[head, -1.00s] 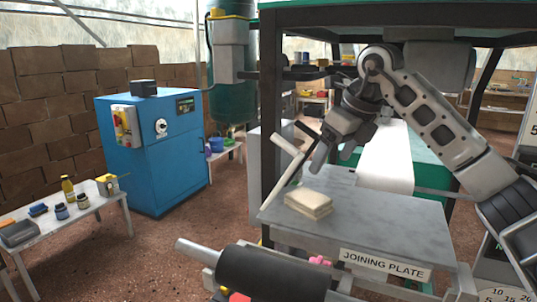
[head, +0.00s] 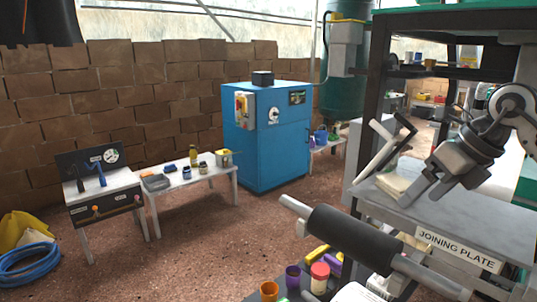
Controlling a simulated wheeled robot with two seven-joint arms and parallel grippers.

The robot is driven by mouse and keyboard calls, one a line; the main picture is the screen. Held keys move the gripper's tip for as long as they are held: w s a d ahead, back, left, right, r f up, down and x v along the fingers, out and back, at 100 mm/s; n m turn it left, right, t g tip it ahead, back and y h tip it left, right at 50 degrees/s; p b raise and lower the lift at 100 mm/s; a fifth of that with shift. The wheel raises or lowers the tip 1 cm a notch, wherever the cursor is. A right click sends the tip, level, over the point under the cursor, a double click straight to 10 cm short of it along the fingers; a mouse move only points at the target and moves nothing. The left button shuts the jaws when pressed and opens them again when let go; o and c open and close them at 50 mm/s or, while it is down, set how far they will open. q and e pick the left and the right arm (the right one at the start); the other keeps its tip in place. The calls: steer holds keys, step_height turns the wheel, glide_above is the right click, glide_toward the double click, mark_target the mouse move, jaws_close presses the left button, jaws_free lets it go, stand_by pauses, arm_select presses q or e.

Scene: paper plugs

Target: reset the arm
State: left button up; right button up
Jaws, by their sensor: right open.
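My right gripper (head: 424,198) is at the right of the head view, its two dark grey fingers pointing down and left with a gap between them. It is open and holds nothing. Its fingers overlap the right side of a cream stack of sheets (head: 393,183) on the grey joining plate table (head: 472,225). I cannot tell whether the fingers touch the stack or hover in front of it. My right arm comes in from the right edge and is partly cut off. My left gripper is not in view.
A light lever frame (head: 373,150) stands left of the stack. A dark roller (head: 355,232) crosses in front of the table. A blue cabinet (head: 266,145) and a white side table (head: 190,195) stand further left. The brown floor between is clear.

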steer(key=s+a+f+m+y, duration=0.25)
steer(key=a+y, duration=0.25)
steer(key=a, duration=0.3)
steer(key=s+a+f+m+y, duration=0.1)
steer(key=s+a+y, duration=0.2)
steer(key=a+y, duration=0.35)
steer(key=s+a+f+m+y, duration=0.15)
steer(key=a+y, duration=0.25)
steer(key=a, duration=0.5)
steer(key=s+d+f+m+t+h+p, duration=0.1)
steer(key=d+f+m+t+h, duration=0.2)
steer(key=f+m+t+h, duration=0.65)
steer(key=s+d+f+m+t+h, duration=0.2)
steer(key=d+m+t, duration=0.15)
steer(key=m, duration=1.15)
steer(key=s+d+f+m+g+h, duration=0.1)
steer(key=s+f+m+g+h, duration=0.3)
steer(key=s+f+m, duration=0.5)
steer(key=s+f+g, duration=0.2)
steer(key=s+f, duration=0.1)
steer(key=f, duration=0.3)
steer(key=shift+s+d+f+p, duration=0.3)
steer(key=shift+d, duration=0.05)
